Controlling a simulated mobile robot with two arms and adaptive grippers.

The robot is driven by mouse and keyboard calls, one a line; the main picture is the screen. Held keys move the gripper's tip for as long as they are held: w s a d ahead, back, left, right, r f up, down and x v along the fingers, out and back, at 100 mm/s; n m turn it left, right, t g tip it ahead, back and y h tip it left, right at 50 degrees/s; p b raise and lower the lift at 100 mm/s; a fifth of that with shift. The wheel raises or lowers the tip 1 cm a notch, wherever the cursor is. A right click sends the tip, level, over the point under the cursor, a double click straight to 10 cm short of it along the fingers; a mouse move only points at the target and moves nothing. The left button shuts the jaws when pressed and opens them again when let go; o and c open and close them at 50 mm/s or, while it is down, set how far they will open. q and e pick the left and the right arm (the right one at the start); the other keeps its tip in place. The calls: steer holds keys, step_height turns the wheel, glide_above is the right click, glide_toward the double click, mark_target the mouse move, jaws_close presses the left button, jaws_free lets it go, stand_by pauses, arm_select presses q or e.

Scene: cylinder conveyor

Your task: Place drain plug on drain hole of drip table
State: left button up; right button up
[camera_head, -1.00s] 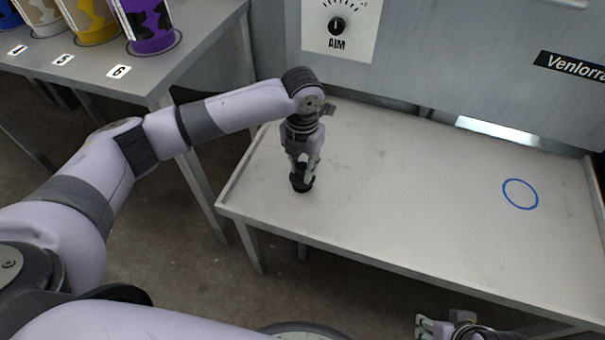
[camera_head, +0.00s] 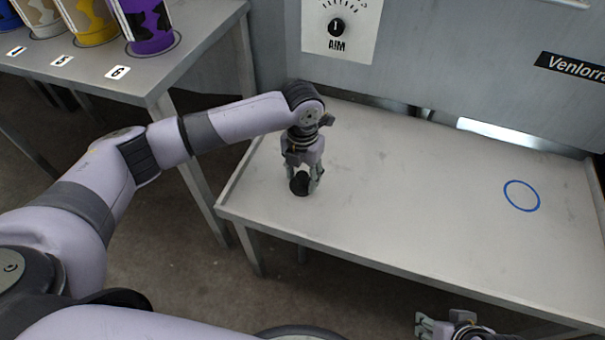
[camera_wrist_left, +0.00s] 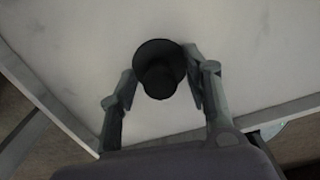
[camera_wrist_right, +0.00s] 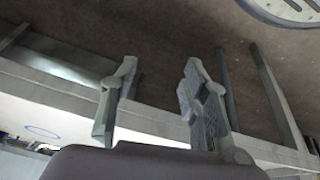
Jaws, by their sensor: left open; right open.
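The black drain plug (camera_head: 299,184) stands on the drip table (camera_head: 400,200) near its left front corner. In the left wrist view the plug (camera_wrist_left: 160,70) shows a wide round rim and a narrower knob. My left gripper (camera_head: 305,183) is open, with its fingers on either side of the plug. My right gripper (camera_head: 438,327) is open and empty in front of the table's front edge. The drain hole is not visible; it may lie under the plug.
A blue ring (camera_head: 521,196) is marked on the right of the table, whose middle is clear. A grey panel with a dial (camera_head: 337,27) stands behind. A side table (camera_head: 150,75) with several coloured cylinders is at the upper left.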

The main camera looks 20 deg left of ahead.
mark_target(303, 174)
arm_select(q)
steer(key=shift+r, duration=0.1)
step_height(303, 174, up, 8)
steer(key=p, duration=0.2)
steer(key=shift+r+p, duration=0.1)
steer(key=shift+p, duration=0.2)
step_height(303, 174, up, 4)
steer(key=shift+f+p, duration=0.1)
steer(key=shift+p, duration=0.3)
arm_select(e)
step_height(303, 174, down, 2)
steer(key=shift+w+f+g, duration=0.15)
steer(key=shift+f+g, duration=0.1)
steer(key=shift+g, duration=0.05)
arm_select(q)
steer(key=shift+s, duration=0.1)
